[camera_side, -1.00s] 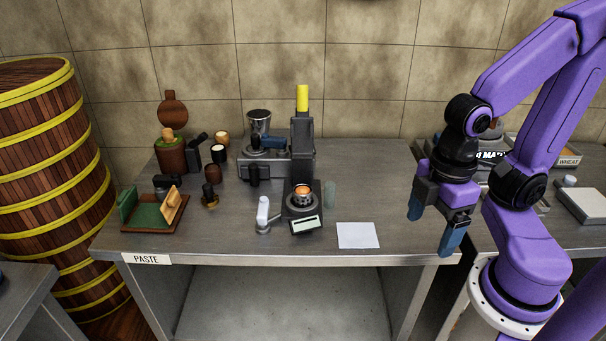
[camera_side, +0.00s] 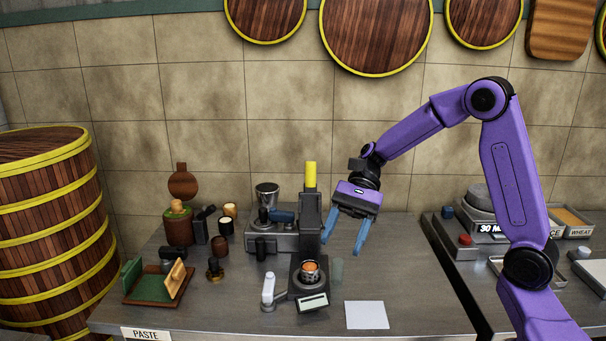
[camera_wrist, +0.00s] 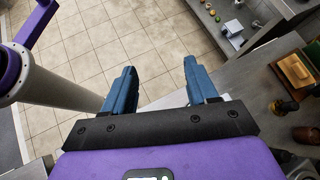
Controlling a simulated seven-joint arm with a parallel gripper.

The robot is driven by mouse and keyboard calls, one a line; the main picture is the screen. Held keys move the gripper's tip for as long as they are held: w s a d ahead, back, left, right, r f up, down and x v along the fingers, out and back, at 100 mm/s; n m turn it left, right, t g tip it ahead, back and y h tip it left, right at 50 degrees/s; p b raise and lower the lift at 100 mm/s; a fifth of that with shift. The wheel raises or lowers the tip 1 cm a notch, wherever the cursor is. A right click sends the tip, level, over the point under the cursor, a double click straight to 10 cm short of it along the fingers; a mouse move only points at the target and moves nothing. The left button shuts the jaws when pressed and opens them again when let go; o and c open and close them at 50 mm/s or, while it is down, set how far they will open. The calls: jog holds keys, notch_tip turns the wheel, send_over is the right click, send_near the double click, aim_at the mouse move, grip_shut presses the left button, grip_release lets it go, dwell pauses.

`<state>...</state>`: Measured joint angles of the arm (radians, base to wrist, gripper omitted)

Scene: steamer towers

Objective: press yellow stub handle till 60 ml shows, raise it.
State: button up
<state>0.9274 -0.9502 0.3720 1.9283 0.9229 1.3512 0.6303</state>
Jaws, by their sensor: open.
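The yellow stub handle (camera_side: 310,175) stands upright on top of a dark grey column (camera_side: 309,215) of the machine at the middle of the table. Below and in front of it, a small cup with orange contents (camera_side: 309,270) sits on a dark round base with a pale display (camera_side: 312,302); I cannot read any number on it. My gripper (camera_side: 345,248) is open and empty, to the right of the column and lower than the handle, fingers pointing down. In the wrist view my blue fingers (camera_wrist: 160,85) are spread with nothing between them; the handle is not visible there.
A white sheet (camera_side: 366,315) lies to the right. A grinder-like machine (camera_side: 268,222), several jars and a green-lined tray (camera_side: 157,287) occupy the left. The table right of the column is mostly clear.

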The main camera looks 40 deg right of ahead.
jog(key=w+d+r+m+t+y, duration=0.15)
jog(key=w+d+m+t, duration=0.3)
jog(key=d, duration=0.45)
jog(key=w+d+m+t+y, duration=0.2)
jog(key=w+d+m+t, duration=0.3)
jog(key=d, duration=0.4)
jog(key=w+d+r+m+t+y, duration=0.1)
jog(key=w+d+m+t, duration=0.3)
jog(key=w+d+m, duration=0.3)
jog(key=n, duration=0.1)
send_over(310, 197)
jog(key=w, duration=0.3)
jog(key=shift+s+a+f, duration=0.1)
jog(key=shift+s, duration=0.05)
jog(key=c, duration=1)
